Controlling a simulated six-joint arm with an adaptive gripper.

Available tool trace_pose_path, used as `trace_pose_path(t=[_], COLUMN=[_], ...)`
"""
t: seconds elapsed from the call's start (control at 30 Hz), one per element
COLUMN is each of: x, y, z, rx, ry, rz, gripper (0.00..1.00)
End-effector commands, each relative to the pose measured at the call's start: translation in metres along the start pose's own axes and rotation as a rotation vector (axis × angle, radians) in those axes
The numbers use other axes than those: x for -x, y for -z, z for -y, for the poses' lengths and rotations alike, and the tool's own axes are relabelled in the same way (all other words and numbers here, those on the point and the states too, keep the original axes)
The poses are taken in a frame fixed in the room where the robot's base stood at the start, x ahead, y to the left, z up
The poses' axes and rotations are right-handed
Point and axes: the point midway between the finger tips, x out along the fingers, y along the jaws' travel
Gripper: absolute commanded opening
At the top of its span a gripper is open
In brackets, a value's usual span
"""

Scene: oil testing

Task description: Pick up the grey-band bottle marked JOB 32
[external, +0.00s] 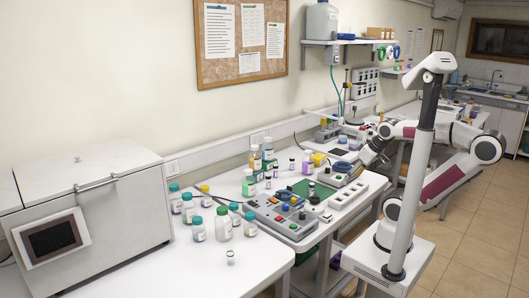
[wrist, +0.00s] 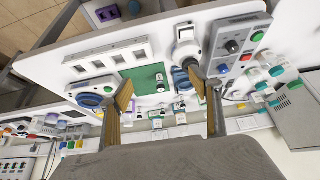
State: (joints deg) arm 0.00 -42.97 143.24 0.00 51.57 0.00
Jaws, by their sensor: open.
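Several small bottles stand on the bench, but their labels are too small to read, so I cannot tell which is the grey-band JOB 32 bottle. One dark-capped bottle (external: 311,188) stands by the green mat (external: 299,187). In the wrist view a dark-capped bottle (wrist: 160,82) shows at the edge of the green mat (wrist: 143,78), between my fingers in the picture. More small bottles (wrist: 180,108) show beyond it. My gripper (wrist: 163,88) is open and empty, above the bench. In the external view my gripper (external: 367,154) is small and partly hidden at the back right.
Teal-capped bottles (external: 222,223) stand near the white chest (external: 90,205) at left. A grey control box with coloured knobs (external: 287,215) and a white socketed strip (external: 346,195) line the bench's front. Taller bottles (external: 255,160) stand near the wall.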

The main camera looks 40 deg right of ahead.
Motion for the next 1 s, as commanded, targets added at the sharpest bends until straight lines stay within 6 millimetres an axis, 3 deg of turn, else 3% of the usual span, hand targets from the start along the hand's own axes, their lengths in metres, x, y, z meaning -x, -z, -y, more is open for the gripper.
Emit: trace_pose_path(t=[0.37,0.4,0.47,0.87,1.0], x=[0.000,0.000,0.000,-0.001,-0.005], y=[0.000,0.000,0.000,0.001,0.010], z=[0.000,0.000,0.000,0.000,-0.001], rx=[0.000,0.000,0.000,-0.001,-0.006], ry=[0.000,0.000,0.000,0.000,-0.001], rz=[0.000,0.000,0.000,-0.002,-0.017], gripper=[0.63,0.61,0.46,0.46,0.46])
